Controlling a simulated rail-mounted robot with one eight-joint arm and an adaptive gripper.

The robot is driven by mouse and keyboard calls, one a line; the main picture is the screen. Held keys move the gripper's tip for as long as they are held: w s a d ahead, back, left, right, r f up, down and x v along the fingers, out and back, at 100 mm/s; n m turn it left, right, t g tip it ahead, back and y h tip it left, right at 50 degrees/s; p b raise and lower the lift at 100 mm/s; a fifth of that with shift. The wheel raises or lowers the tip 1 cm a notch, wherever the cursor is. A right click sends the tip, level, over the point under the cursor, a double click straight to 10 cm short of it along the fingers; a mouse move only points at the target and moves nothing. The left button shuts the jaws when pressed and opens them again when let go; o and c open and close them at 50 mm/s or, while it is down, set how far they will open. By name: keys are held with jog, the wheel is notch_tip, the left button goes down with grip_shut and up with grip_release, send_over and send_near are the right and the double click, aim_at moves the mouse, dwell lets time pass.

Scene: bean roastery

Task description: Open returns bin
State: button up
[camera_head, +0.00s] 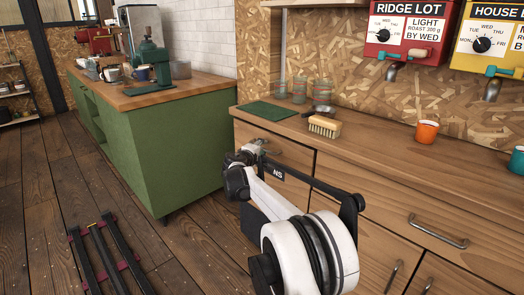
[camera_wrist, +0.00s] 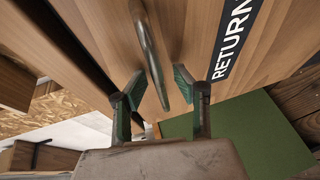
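The returns bin has a wooden front (camera_wrist: 195,30) with a black label reading "RETURN", cut off by the picture edge. Its metal bar handle (camera_wrist: 152,52) runs between the two fingers of my gripper (camera_wrist: 157,82) in the wrist view. The fingers are apart, with green pads on either side of the handle, and a gap shows on both sides. In the head view, my gripper (camera_head: 261,149) is at the left end of the wooden counter front, just below the worktop. My arm partly hides the bin front there, and it looks shut.
The wooden counter (camera_head: 400,155) carries a brush (camera_head: 324,127), a green mat (camera_head: 268,111), clear jars and an orange cup (camera_head: 426,132). A drawer handle (camera_head: 438,232) is to the right. A green cabinet (camera_head: 170,150) stands left, with open floor between.

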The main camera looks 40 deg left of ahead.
grip_shut()
dwell(0.4)
